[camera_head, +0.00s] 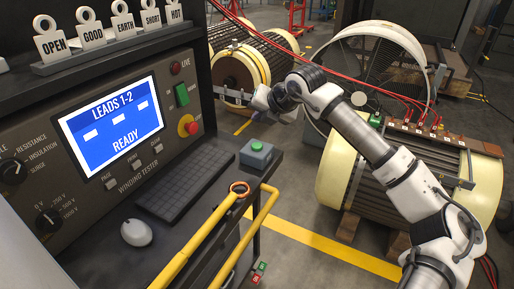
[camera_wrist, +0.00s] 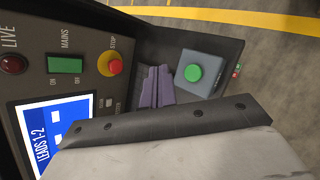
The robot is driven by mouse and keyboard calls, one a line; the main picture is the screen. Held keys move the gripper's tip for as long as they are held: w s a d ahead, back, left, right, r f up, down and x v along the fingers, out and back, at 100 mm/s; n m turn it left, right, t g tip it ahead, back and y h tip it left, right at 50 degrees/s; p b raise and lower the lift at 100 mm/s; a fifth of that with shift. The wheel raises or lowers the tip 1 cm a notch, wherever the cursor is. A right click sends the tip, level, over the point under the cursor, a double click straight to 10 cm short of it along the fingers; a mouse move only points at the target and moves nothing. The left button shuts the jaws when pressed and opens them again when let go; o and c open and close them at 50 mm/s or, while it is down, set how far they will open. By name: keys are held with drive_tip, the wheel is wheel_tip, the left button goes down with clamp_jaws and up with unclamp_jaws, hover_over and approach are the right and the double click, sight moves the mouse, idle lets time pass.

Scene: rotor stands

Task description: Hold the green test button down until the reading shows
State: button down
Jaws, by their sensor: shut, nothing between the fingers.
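The green test button (camera_head: 257,146) sits on top of a small blue-grey box (camera_head: 250,160) on the tester's ledge. It also shows in the wrist view (camera_wrist: 194,74), and nothing covers it. My gripper (camera_head: 258,99) is above and beyond the box in the head view. In the wrist view its purple fingers (camera_wrist: 157,86) are together and empty, left of the button box and apart from the button in the picture. The tester's blue screen (camera_head: 112,121) reads "LEADS 1-2", with dashes and "READY". The button looks raised.
A red stop knob (camera_head: 188,126) and a green mains switch (camera_head: 182,95) are on the panel near my gripper. A keyboard (camera_head: 185,186), a mouse (camera_head: 136,232) and yellow rails (camera_head: 203,241) are in front. Rotors (camera_head: 350,180) with red leads stand to the right.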

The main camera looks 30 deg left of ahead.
drive_tip(key=b, duration=0.3)
hover_over(259, 147)
wheel_tip(259, 147, down, 6)
drive_tip(key=shift+r, duration=0.25)
drive_tip(key=shift+f+b, duration=0.35)
drive_tip(key=shift+f, duration=0.05)
drive_tip(key=shift+f, duration=0.15)
idle(1.1)
drive_tip(key=shift+f+b, duration=0.3)
drive_tip(key=shift+b, duration=0.3)
drive_tip(key=shift+f+b, duration=0.4)
drive_tip(key=shift+b, duration=0.05)
idle(0.4)
drive_tip(key=shift+r, duration=0.1)
idle(2.5)
drive_tip(key=shift+r+p, duration=0.3)
drive_tip(key=shift+r, duration=0.45)
drive_tip(key=shift+r+p, duration=1.15)
drive_tip(key=shift+r, duration=1.35)
